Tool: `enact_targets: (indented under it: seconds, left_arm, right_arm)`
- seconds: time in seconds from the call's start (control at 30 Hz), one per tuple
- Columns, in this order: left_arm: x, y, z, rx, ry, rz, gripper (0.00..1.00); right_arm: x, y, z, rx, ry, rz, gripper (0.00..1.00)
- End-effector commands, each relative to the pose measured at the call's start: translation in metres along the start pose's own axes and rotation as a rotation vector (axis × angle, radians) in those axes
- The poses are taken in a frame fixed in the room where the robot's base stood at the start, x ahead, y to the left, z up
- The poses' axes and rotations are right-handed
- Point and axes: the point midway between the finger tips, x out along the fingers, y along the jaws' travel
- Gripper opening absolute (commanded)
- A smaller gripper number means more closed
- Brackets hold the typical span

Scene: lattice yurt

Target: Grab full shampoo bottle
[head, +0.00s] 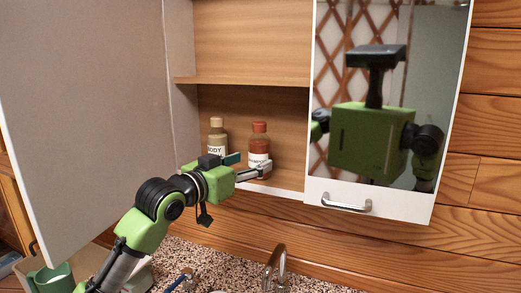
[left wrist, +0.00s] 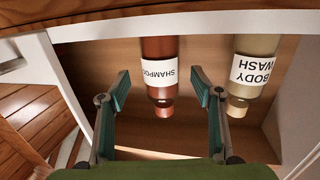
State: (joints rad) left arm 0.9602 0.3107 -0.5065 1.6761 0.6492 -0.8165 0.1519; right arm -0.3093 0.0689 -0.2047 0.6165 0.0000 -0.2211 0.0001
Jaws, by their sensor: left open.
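The shampoo bottle (head: 259,143) is red-brown with a white label and stands upright on the lower shelf of the open cabinet. It also shows in the left wrist view (left wrist: 159,48), where its label reads SHAMPOO. My left gripper (head: 252,165) is open in front of it. In the left wrist view, the two teal-padded fingers (left wrist: 161,90) are spread on either side of the bottle's lower-middle picture area, with nothing held between them. I cannot tell whether the fingertips reach past its front. How full the bottle is cannot be seen. My right gripper is not directly in view.
A tan body wash bottle (head: 216,135) stands just left of the shampoo. An open cabinet door (head: 90,110) fills the left. A mirrored door (head: 365,200) covers the cabinet's right side and reflects me. Below are a speckled counter (head: 215,257), a faucet (head: 275,260) and a green cup (head: 52,278).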

Motion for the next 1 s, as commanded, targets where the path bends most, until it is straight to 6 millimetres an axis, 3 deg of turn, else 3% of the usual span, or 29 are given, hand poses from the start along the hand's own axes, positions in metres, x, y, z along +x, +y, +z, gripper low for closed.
enact_targets:
  seconds: [0.17,0.53,0.87,1.0]
  left_arm:
    - [0.009,0.000,-0.002,0.000,0.000,0.000,0.59]
    - [0.051,-0.001,-0.005,0.000,-0.001,0.001,0.59]
    - [0.057,-0.001,-0.003,0.001,0.000,0.001,0.59]
    - [0.057,-0.002,-0.003,0.001,0.000,0.000,0.28]
  right_arm:
    - [-0.004,0.008,-0.009,-0.002,0.012,0.009,0.00]
    - [-0.025,0.014,-0.012,0.001,0.014,0.016,0.00]
    - [-0.025,0.015,-0.011,0.001,0.013,0.017,0.00]
    - [-0.025,0.015,-0.011,0.001,0.012,0.017,0.00]
